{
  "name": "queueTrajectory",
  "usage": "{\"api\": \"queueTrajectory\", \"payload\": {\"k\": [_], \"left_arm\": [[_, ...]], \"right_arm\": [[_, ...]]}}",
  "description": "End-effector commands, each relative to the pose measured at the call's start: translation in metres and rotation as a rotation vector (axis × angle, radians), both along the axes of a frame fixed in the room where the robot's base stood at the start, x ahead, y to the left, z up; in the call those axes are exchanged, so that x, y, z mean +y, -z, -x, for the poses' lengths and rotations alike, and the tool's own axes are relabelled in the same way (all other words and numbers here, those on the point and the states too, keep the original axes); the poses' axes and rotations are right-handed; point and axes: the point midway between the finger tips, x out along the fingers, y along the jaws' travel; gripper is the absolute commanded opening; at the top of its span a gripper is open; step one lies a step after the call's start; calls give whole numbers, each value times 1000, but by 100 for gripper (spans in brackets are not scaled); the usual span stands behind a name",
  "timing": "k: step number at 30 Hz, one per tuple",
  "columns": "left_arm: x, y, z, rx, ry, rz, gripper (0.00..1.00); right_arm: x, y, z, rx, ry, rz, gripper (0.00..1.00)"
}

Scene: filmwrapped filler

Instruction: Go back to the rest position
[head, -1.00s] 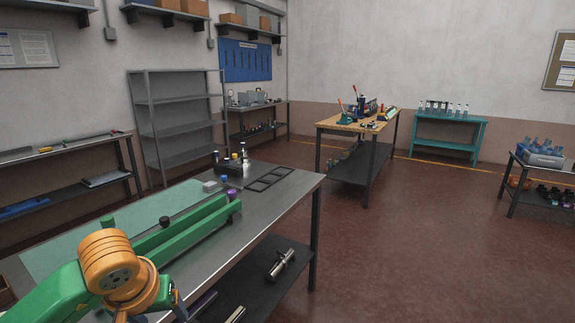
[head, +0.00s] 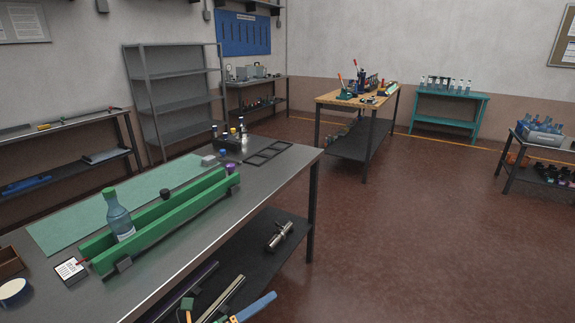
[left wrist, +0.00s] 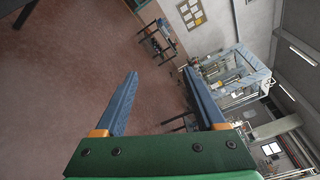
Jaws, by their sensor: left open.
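My left gripper (head: 240,303) shows only in part at the bottom edge of the head view, in front of the near bench. In the left wrist view its two blue fingers (left wrist: 160,74) stand wide apart with nothing between them. They point out over the red floor. A bottle (head: 119,217) with a green cap stands upright in the green channel (head: 165,225) on the bench, apart from the gripper. My right gripper is in neither view.
The steel bench (head: 205,228) carries a green mat (head: 65,225), a small white-faced box (head: 71,270), a mug (head: 14,291) and a black frame tray (head: 267,152). Metal parts lie on its lower shelf (head: 262,258). Open floor (head: 420,240) lies to the right.

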Motion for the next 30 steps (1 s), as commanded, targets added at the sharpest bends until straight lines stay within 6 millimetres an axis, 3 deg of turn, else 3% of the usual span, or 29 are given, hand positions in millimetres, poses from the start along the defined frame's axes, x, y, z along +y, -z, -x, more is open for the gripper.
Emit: {"api": "queueTrajectory", "payload": {"k": [1,4,8,12,15,18,22,25,30], "left_arm": [[17,35,1,187,-133,113,72],[54,108,17,538,-412,327,72],[94,199,72,918,-759,555,72],[122,278,163,1250,-1132,745,72],[131,318,239,1440,-1400,853,72],[133,342,310,1579,-1642,932,72],[131,353,373,1676,-1861,986,72],[129,355,393,1704,-1936,1005,72],[129,356,396,1708,-1949,1008,72]], "right_arm": [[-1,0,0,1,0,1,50],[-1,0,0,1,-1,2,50],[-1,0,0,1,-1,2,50],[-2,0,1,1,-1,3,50],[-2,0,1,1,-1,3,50],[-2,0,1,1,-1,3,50],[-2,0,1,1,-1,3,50],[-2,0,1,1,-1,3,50],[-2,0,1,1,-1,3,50]]}}
